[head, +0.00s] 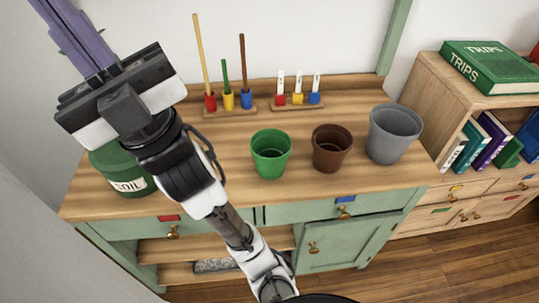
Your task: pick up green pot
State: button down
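The green pot (270,153) stands upright and looks empty on the wooden top of a green cabinet (225,178), near the middle of the head view. My gripper (78,38) is at the upper left, pointing up and away, well left of the green pot and apart from it. Its long purple fingers run toward the top edge of the picture. I cannot tell whether they are open or shut, and no held object shows. Nothing covers the green pot.
A brown pot (331,148) and a larger grey pot (392,134) stand right of the green pot. A green soil bin (125,175) is partly behind my arm. Several coloured tools (228,85) stand in racks behind. A bookshelf (465,88) is at right.

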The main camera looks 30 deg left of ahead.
aim_at(271, 149)
jog(key=k+l+u, duration=0.1)
jog(key=l+u, duration=0.3)
jog(key=k+l+u, duration=0.15)
jog(key=l+u, duration=0.25)
jog(key=k+l+u, duration=0.15)
jog(key=l+u, duration=0.25)
jog(key=j, duration=0.05)
